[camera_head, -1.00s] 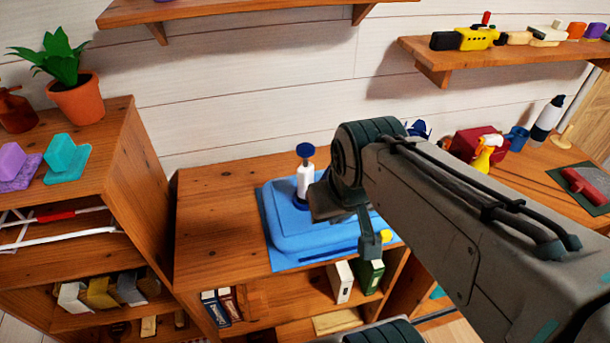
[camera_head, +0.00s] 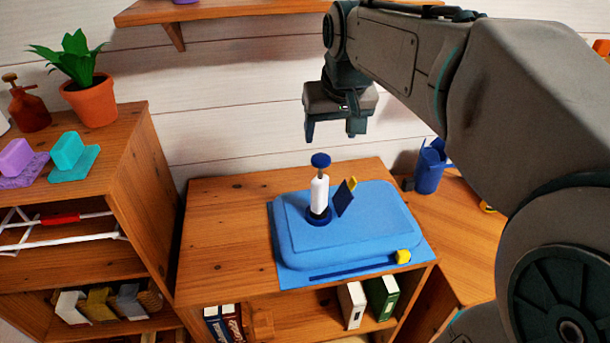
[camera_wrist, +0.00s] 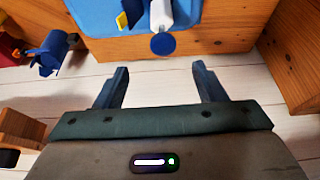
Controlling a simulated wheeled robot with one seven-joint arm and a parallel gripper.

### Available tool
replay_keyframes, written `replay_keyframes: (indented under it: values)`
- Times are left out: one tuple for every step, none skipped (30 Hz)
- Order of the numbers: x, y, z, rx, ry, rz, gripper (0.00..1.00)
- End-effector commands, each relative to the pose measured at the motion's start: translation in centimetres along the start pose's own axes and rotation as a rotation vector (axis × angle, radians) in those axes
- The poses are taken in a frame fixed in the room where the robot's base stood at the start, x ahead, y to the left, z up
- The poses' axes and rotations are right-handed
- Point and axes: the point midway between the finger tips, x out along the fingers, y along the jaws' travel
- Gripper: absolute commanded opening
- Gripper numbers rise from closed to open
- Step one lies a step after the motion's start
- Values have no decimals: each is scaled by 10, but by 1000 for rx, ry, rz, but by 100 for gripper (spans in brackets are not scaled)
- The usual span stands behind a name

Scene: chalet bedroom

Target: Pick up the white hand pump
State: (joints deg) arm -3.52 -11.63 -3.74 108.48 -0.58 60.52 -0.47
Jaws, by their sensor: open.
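The white hand pump (camera_head: 319,193) stands upright on a blue case (camera_head: 375,225), with a blue round handle on top and a dark blue base. In the wrist view the pump (camera_wrist: 160,15) shows near the top, its blue handle disc toward me, beyond and between my fingertips. My gripper (camera_head: 331,133) is open and empty. It is above the pump in the head view, pointing down. The fingers also show in the wrist view (camera_wrist: 158,75), spread apart, with no contact on the pump.
A small dark blue and yellow item (camera_head: 345,197) stands close to the pump's right. A blue cup (camera_head: 430,170) is further right. The left shelf (camera_head: 140,180) holds a potted plant (camera_head: 90,98). A wall shelf (camera_head: 220,10) is above. Bare wood (camera_head: 220,235) lies left of the case.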

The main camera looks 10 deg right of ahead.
Motion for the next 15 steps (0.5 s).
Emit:
replay_keyframes:
  values:
    - [8, 0, 1, 0, -7, 0, 64]
    - [14, 0, 1, 0, -7, 0, 64]
    - [21, 0, 1, 0, -8, 0, 64]
    - [28, 0, 1, 0, -8, 0, 64]
    - [34, 0, 1, 0, -8, 0, 64]
    - [42, 0, 1, 0, -9, 0, 64]
    - [48, 0, 1, 0, -8, 0, 64]
    - [53, 0, 1, 0, -7, 0, 64]
    - [60, 0, 1, 0, -7, 0, 64]
    - [64, 0, 1, 0, -6, 0, 64]
    - [68, 0, 1, 0, -6, 0, 64]
    - [72, 0, 1, 0, -5, 0, 64]
    - [75, 0, 0, 0, -4, 0, 64]
    - [77, 0, 0, 0, -4, 0, 64]
    - [78, 0, 1, 0, -4, 0, 64]
